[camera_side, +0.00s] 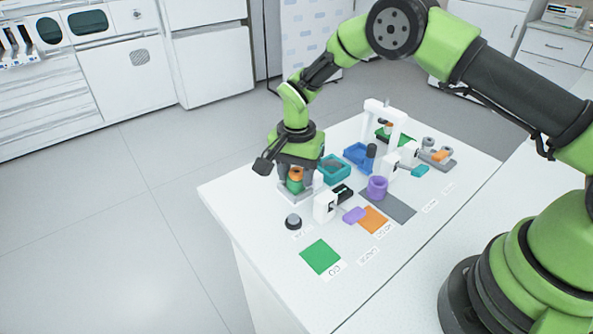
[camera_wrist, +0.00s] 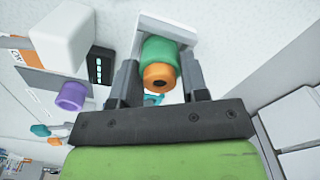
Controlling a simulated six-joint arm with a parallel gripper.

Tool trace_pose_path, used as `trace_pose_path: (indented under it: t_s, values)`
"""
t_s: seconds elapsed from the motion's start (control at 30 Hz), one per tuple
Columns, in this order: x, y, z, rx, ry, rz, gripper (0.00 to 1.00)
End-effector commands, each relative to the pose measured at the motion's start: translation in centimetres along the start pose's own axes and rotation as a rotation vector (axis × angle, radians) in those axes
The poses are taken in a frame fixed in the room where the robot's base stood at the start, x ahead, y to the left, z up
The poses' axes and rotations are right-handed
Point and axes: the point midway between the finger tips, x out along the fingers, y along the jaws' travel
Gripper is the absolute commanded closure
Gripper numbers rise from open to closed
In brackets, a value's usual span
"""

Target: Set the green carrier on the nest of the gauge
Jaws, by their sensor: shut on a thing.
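The green carrier (camera_side: 295,185) has an orange ring-shaped top with a dark hole; it also shows in the wrist view (camera_wrist: 157,52). My gripper (camera_side: 294,172) has its two dark fingers on either side of the carrier and is shut on it. In the wrist view my gripper (camera_wrist: 159,82) has the carrier between its fingertips. A pale, square, grey-white base (camera_wrist: 176,25), which looks like the gauge's nest, lies directly behind the carrier in that view. In the side view the carrier's foot is at this base (camera_side: 293,197); I cannot tell whether they touch.
A white block (camera_side: 325,206) and a dark panel with lights (camera_wrist: 99,66) stand close by. A teal tray (camera_side: 334,170), blue tray (camera_side: 358,156), purple cup (camera_side: 377,187) and black button (camera_side: 293,221) are near. A green pad (camera_side: 320,257) lies at the front.

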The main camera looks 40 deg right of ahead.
Motion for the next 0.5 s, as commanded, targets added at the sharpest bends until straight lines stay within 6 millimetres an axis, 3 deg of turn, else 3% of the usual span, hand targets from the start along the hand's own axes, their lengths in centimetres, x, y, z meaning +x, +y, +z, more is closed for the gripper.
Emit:
trace_pose_path:
  t_s: [0.37,0.4,0.5]
  values:
    - [0.30,0.02,0.00,0.000,0.000,0.000,0.74]
    - [0.30,0.02,0.01,0.000,0.000,0.000,0.52]
    - [0.30,0.03,0.01,0.000,0.000,0.000,0.29]
